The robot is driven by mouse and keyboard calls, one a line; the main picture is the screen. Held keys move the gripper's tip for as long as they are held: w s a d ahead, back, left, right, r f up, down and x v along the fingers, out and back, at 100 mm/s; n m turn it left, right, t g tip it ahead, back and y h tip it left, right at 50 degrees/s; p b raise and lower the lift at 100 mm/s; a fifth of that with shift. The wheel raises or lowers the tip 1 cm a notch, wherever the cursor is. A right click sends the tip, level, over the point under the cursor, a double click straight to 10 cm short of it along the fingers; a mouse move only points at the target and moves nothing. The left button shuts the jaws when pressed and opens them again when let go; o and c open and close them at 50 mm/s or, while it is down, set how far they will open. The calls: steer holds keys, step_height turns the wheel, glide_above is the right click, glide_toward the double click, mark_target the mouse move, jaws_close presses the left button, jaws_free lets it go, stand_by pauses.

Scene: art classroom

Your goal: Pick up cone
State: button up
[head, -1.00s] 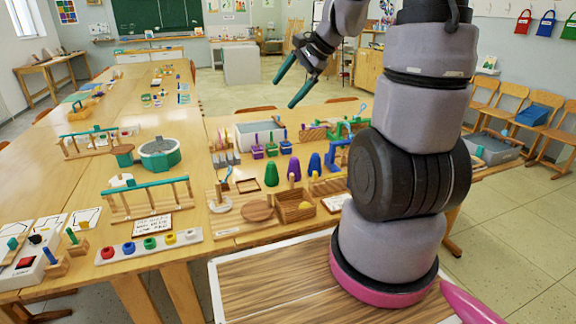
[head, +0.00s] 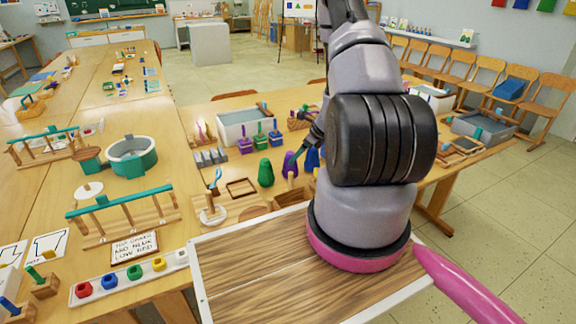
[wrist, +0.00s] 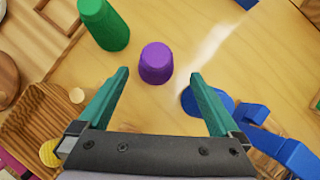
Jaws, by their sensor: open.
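A purple cone (wrist: 156,63) stands on the table just ahead of my gripper (wrist: 160,76), centred between the spread teal fingers in the wrist view. It also shows in the head view (head: 289,165), partly behind a finger. A green cone (head: 265,173) stands to its left; the wrist view shows it at upper left (wrist: 104,25). A blue cone (head: 313,158) stands to its right, mostly hidden by my arm. In the wrist view a blue shape (wrist: 190,102) lies partly behind the right finger. My gripper is open and empty.
A wooden box (wrist: 42,118) and a blue object (wrist: 285,150) flank the gripper. Behind the cones stand a grey tub (head: 243,125) and small purple and green holders (head: 260,142).

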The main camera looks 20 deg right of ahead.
mark_target(287, 152)
steer(key=x, duration=0.9)
steer(key=shift+a+r, duration=0.1)
steer(key=shift+a, duration=0.25)
steer(key=c, duration=1.6)
steer(key=shift+o, duration=0.2)
steer(key=shift+r, duration=0.15)
step_height(287, 152, up, 10)
steer(key=shift+s+f, duration=0.1)
